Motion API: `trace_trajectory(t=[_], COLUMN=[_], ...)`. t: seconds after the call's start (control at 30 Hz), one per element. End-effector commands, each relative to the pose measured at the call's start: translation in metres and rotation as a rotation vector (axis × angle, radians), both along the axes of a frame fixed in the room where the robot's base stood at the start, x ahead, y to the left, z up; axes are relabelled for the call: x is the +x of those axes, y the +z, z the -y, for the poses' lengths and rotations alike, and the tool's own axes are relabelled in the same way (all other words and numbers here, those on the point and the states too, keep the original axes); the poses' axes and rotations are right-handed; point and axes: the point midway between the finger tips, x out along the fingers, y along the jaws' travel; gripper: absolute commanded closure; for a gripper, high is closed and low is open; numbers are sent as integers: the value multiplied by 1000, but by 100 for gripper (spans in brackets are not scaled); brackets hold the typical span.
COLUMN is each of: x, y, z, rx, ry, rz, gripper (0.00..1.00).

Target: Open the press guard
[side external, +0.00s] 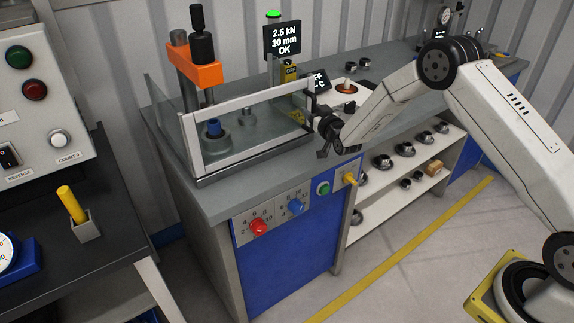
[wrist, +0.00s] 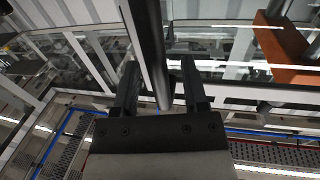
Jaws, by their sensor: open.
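The press guard (side external: 250,97) is a clear panel in a silver frame, standing upright across the front of the press. My gripper (side external: 318,113) is at the guard's right end, close to the frame. In the wrist view, my gripper (wrist: 159,80) is open, with its two dark fingers apart. A grey-black bar (wrist: 150,45) runs down between the fingers, with a visible gap on at least the right side. I cannot tell whether either finger touches it. Clear panes and silver frame parts (wrist: 90,60) show to the left.
The press has an orange head (side external: 194,66) and a blue-topped part (side external: 214,127) behind the guard. A display (side external: 283,39) reads 2.5 kN, 10 mm, OK. Red (side external: 258,227) and blue (side external: 296,206) knobs sit on the bench front. A shelf with several metal parts (side external: 404,149) lies right.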

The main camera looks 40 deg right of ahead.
Motion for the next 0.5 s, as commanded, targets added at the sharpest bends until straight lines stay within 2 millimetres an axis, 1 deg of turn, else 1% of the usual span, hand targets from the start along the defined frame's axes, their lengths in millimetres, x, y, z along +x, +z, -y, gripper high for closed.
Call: trace_trajectory(t=[0.17, 0.2, 0.27, 0.3, 0.37, 0.4, 0.5], x=[0, 0, 0, 0, 0, 0, 0], y=[0, 0, 0, 0, 0, 0, 0], z=[0, 0, 0, 0, 0, 0, 0], rx=[0, 0, 0, 0, 0, 0, 0], ry=[0, 0, 0, 0, 0, 0, 0], rz=[0, 0, 0, 0, 0, 0, 0], gripper=[44, 47, 66, 79, 98, 100, 100])
